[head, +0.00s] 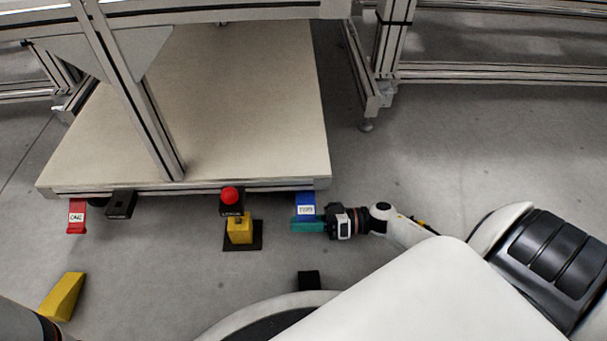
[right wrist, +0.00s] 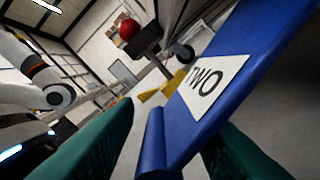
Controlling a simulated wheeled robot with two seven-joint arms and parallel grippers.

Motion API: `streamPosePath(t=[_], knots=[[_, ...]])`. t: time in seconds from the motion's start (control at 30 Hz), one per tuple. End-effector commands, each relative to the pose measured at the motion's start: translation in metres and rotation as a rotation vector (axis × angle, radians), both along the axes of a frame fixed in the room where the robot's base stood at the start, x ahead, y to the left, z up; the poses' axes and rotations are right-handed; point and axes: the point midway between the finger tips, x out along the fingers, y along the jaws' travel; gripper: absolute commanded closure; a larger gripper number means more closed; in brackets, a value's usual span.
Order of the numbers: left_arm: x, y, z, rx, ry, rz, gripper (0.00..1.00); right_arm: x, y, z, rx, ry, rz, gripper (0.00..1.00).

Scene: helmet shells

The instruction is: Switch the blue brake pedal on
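The blue brake pedal (head: 305,203) sticks out from the front edge of the platform, near its right corner, with a white label. In the right wrist view the pedal (right wrist: 235,75) is large and close, and its label reads "TWO". My right gripper (head: 296,224) reaches in from the right at the pedal's near end. In the right wrist view its two green fingers (right wrist: 170,120) stand apart, with the pedal's lower end between them. I cannot tell whether either finger touches it. My left gripper is not in view; only part of my left arm shows.
A red button (head: 230,195) on a black box sits above a yellow block (head: 240,230), left of the blue pedal. A red pedal (head: 76,216) is at the platform's left end, beside a black one (head: 121,204). A yellow wedge (head: 63,296) lies on the floor.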

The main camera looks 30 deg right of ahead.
Motion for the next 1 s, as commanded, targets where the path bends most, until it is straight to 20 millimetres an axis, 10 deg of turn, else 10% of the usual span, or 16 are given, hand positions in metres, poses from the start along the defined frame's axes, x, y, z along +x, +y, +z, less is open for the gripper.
streamPosePath(t=[0.33,1.0], knots=[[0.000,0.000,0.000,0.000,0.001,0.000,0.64,0.000,0.000,0.000,0.000,0.000,0.000,1.00],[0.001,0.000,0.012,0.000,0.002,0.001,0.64,0.000,-0.001,-0.019,-0.138,-0.226,0.001,1.00]])
